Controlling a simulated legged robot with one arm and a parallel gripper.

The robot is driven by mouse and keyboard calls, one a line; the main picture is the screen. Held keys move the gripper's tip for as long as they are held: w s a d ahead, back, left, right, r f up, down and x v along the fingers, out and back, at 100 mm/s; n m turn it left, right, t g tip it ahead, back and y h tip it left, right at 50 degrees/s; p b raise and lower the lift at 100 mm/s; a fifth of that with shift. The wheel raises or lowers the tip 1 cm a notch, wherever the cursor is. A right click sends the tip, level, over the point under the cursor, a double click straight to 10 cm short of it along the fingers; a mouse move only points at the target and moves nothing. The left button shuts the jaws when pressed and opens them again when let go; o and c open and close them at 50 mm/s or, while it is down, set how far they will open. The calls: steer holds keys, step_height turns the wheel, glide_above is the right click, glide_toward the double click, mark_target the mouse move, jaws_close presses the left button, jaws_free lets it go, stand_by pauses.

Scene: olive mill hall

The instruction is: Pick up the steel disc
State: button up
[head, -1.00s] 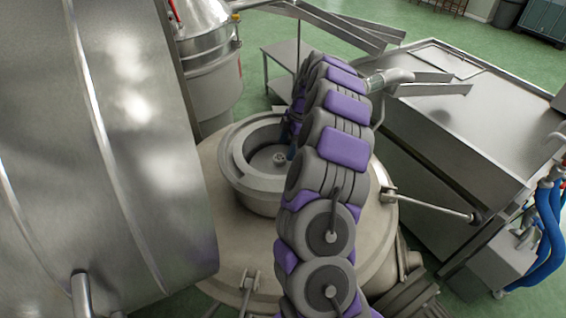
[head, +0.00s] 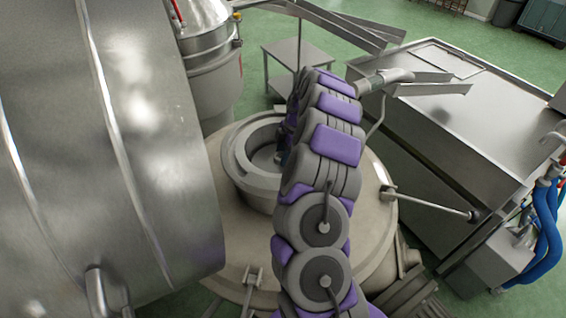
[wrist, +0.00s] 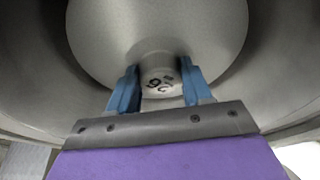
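The steel disc (wrist: 95,35) fills the upper part of the wrist view, a round grey plate with a short knob (wrist: 160,88) at its middle. The knob's end bears dark marks. My gripper (wrist: 160,72) has its two blue fingers on either side of the knob, open; any contact is too close to make out. In the head view the disc (head: 265,157) lies inside the round stone-coloured bowl (head: 237,165), partly hidden by my arm. My fingers and the knob are largely hidden there.
A large steel drum (head: 150,130) stands close on the left. A steel-topped table (head: 450,110) is at the right, with a rod (head: 430,205) between. A steel vessel (head: 212,80) stands behind the bowl. Green floor is open at the back.

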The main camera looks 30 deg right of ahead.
steer(key=shift+w+a, duration=0.1)
steer(key=shift+a, duration=0.3)
steer(key=shift+c, duration=1.4)
steer(key=shift+d, duration=0.2)
steer(key=c, duration=0.5)
steer(key=shift+d, duration=0.25)
jaws_close()
steer(key=shift+a+r, duration=0.2)
steer(key=shift+r, duration=0.55)
step_height(320, 180, up, 16)
steer(key=b, duration=0.2)
steer(key=shift+r, duration=0.25)
